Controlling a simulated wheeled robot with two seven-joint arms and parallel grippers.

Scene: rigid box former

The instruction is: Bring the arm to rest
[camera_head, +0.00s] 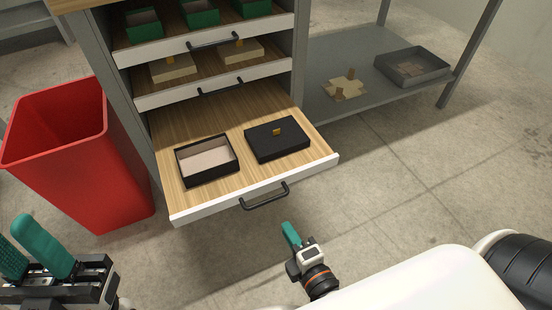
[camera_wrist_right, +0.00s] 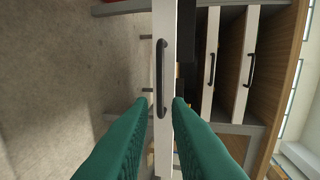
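My right gripper (camera_head: 291,232) is in front of the pulled-out bottom drawer (camera_head: 240,112), below its dark handle (camera_head: 265,196). In the right wrist view its green fingers (camera_wrist_right: 160,100) are apart. The drawer's white front and handle (camera_wrist_right: 162,78) show beyond the gap, and nothing appears gripped. My left gripper (camera_head: 28,235) is at the lower left, its green fingers apart and empty. In the drawer lie an open black box (camera_head: 207,160) with a pale inside and a closed black box (camera_head: 277,140) with a tan tab.
A red bin (camera_head: 60,150) stands left of the cabinet. Two upper drawers, also pulled out, hold green boxes (camera_head: 200,12) and pale boxes (camera_head: 173,68). A grey shelf (camera_head: 330,65) at right bears a cardboard piece (camera_head: 345,88) and a grey tray (camera_head: 412,66). The floor at right is clear.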

